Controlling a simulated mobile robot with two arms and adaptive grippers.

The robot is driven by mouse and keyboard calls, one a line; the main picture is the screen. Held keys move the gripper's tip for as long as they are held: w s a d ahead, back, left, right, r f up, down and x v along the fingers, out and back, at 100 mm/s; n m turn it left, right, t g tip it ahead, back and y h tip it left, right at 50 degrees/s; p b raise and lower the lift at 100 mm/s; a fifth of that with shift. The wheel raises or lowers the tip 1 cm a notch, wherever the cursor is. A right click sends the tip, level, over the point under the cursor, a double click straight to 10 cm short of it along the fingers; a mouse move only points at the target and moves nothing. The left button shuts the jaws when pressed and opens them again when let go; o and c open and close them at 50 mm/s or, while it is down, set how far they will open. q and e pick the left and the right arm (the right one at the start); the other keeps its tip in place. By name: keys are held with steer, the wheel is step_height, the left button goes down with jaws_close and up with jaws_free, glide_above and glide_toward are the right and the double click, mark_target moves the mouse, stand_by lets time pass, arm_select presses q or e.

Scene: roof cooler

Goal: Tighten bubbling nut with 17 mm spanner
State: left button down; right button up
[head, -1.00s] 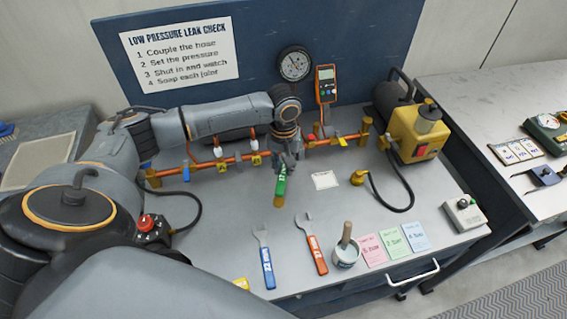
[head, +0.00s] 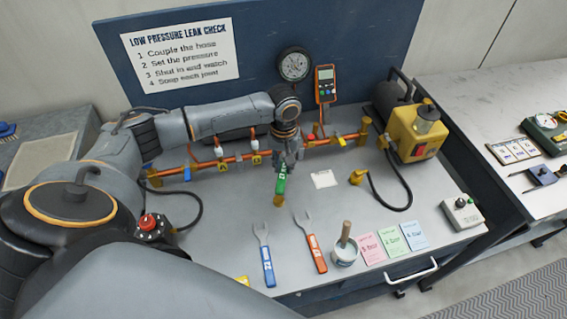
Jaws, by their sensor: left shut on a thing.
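My left gripper (head: 287,160) is shut on a green-handled tool (head: 281,184), held upright in front of the copper pipe run. The tool has white marks and a yellowish lower end; its shape is partly hidden by the gripper. A blue-handled spanner (head: 266,258) and an orange-handled spanner (head: 311,246) lie on the bench nearer the front. Their size marks are too small to read. The copper pipe (head: 205,164) runs across the bench with several joints and tagged valves. I cannot make out bubbles at any nut; my arm hides part of the pipe. My right gripper is out of view.
A pot with a brush (head: 345,251) and coloured cards (head: 391,241) stand at the front right. A yellow pump (head: 418,132) with a black hose is at the back right. A red button box (head: 150,228) sits left. The bench middle is mostly clear.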

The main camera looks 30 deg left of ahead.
mark_target(285, 155)
arm_select(q)
steer(key=shift+w, duration=0.25)
steer(key=shift+w+a+p, duration=0.25)
steer(key=shift+w+p, duration=0.05)
stand_by(0.6)
steer(key=shift+p, duration=0.6)
steer(key=shift+w+a, duration=0.25)
steer(key=shift+w, duration=0.25)
steer(key=shift+w+a, duration=0.25)
steer(key=shift+w, duration=0.25)
stand_by(0.9)
stand_by(0.4)
steer(key=shift+d+p, duration=0.1)
steer(key=shift+p, duration=0.3)
